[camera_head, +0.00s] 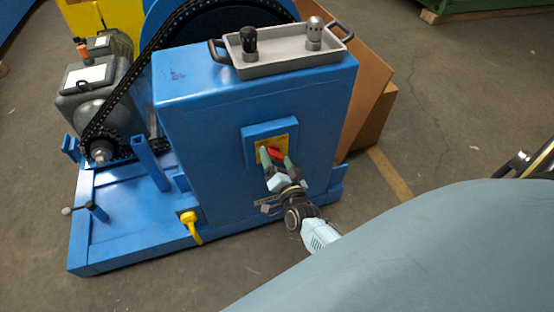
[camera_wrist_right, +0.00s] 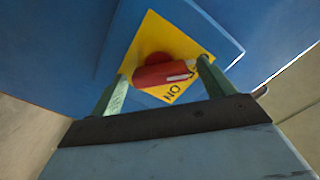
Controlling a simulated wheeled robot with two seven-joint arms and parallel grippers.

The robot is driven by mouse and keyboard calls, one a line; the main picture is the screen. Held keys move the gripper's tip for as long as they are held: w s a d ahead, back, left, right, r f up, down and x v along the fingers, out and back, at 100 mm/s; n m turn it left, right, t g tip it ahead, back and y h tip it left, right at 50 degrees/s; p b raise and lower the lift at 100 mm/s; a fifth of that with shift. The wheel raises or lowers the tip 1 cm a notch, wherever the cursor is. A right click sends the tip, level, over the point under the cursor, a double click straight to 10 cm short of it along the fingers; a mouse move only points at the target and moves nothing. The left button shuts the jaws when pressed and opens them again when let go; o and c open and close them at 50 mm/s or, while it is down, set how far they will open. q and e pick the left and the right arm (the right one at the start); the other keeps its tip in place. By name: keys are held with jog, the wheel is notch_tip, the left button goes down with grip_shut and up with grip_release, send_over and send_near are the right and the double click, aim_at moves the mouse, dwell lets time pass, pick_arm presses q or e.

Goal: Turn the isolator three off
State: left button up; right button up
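The isolator is a red rotary handle (camera_head: 275,152) on a yellow plate in a blue box (camera_head: 270,129), mounted on the front of a blue cabinet. In the right wrist view the red handle (camera_wrist_right: 163,73) lies nearly level, with a white mark at its right end. The word "ON" shows on the yellow plate (camera_wrist_right: 150,33) below it. My right gripper (camera_head: 277,162) is at the isolator. Its green fingers (camera_wrist_right: 162,82) are apart, one beyond each end of the handle, with small gaps apparent. Contact is hard to judge. My left gripper is not in view.
A grey tray (camera_head: 283,72) with a black knob piece and a grey one stands on the cabinet (camera_head: 215,120). A chain and sprocket (camera_head: 101,150) and a motor (camera_head: 90,90) are at left. A yellow plug (camera_head: 188,217) sits low in front. Cardboard (camera_head: 368,115) stands behind.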

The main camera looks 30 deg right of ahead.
jog(key=shift+s, duration=0.1)
jog(key=shift+s+a, duration=0.1)
jog(key=shift+s, duration=0.2)
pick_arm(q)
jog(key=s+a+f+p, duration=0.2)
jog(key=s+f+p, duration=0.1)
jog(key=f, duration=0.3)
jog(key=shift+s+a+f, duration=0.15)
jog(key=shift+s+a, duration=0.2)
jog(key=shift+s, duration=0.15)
pick_arm(e)
jog(key=v, duration=1.2)
jog(key=shift+s, duration=0.25)
jog(key=shift+a, duration=0.1)
